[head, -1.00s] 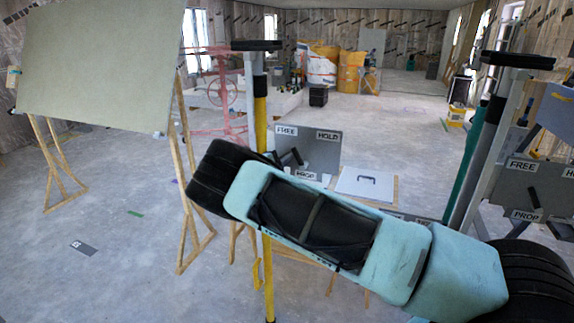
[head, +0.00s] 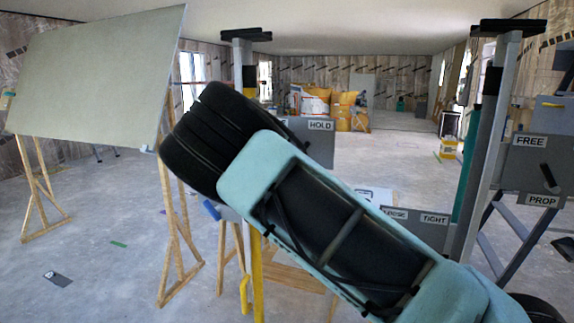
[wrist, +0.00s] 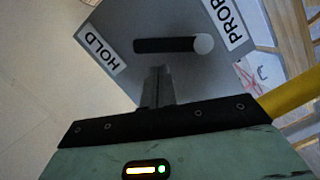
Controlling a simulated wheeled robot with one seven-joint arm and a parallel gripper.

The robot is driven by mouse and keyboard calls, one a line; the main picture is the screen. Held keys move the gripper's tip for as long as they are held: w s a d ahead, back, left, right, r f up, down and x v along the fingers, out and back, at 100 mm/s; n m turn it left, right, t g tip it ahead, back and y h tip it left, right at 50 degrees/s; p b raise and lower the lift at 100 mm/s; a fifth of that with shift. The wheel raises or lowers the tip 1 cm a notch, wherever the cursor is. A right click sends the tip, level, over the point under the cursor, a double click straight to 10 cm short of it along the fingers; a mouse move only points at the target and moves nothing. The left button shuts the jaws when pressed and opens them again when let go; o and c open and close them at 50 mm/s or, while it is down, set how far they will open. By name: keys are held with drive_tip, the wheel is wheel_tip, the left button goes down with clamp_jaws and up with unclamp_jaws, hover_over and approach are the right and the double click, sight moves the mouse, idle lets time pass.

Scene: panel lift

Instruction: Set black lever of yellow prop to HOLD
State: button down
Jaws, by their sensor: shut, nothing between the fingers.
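In the wrist view the plate (wrist: 185,75) carries HOLD (wrist: 103,52) at left and PROP (wrist: 224,18) at right. The black lever (wrist: 160,45) lies level between them, with a pale round cap at its right end. My gripper (wrist: 157,72) is shut and empty, its tips just below the lever's left half in the picture. I cannot tell whether they touch it.
A large board (head: 95,75) rests on wooden trestles at left. A second prop (head: 480,140) stands at right, with a plate labelled FREE and PROP (head: 535,165) beside it. A plate labelled TIGHT (head: 435,218) is low at centre right. Floor at front left is mostly clear.

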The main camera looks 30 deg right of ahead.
drive_tip(key=m+b, duration=0.1)
drive_tip(key=b, duration=0.1)
drive_tip(key=s+m+b, duration=0.1)
drive_tip(key=b, duration=0.1)
drive_tip(key=shift+d+f+y+b, duration=0.15)
drive_tip(key=shift+d+y+b, duration=0.15)
drive_tip(key=shift+d+b, duration=0.05)
drive_tip(key=shift+r, duration=0.25)
